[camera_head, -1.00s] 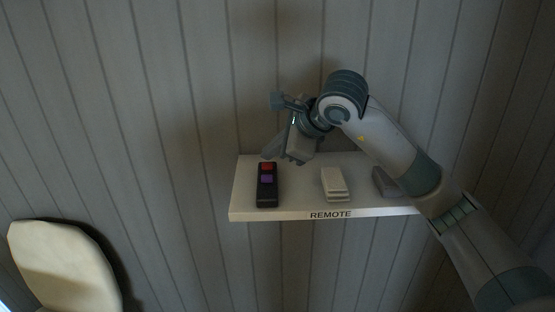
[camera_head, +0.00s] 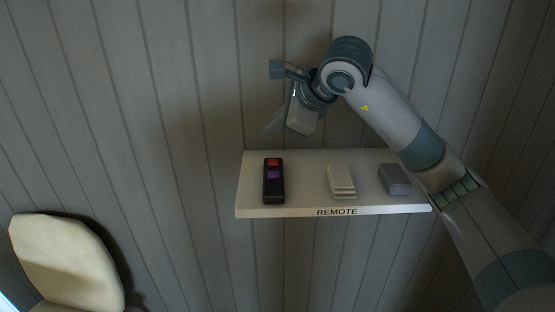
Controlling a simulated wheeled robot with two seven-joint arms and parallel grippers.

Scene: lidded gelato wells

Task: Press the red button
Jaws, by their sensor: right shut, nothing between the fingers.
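A black remote (camera_head: 273,192) lies on the left part of a white wall shelf. The red button (camera_head: 273,162) is at its far end, with a purple button (camera_head: 273,175) just nearer. My right gripper (camera_head: 269,132) is above the far left part of the shelf, pointing down to the left. Its fingers are shut and empty, apart from the remote in the picture. My left gripper is not in view.
The shelf (camera_head: 300,207) carries the label REMOTE on its front edge. A stack of white pieces (camera_head: 341,181) and a grey block (camera_head: 394,180) stand right of the remote. A cream chair back (camera_head: 66,262) is at lower left. Panelled wall stands behind.

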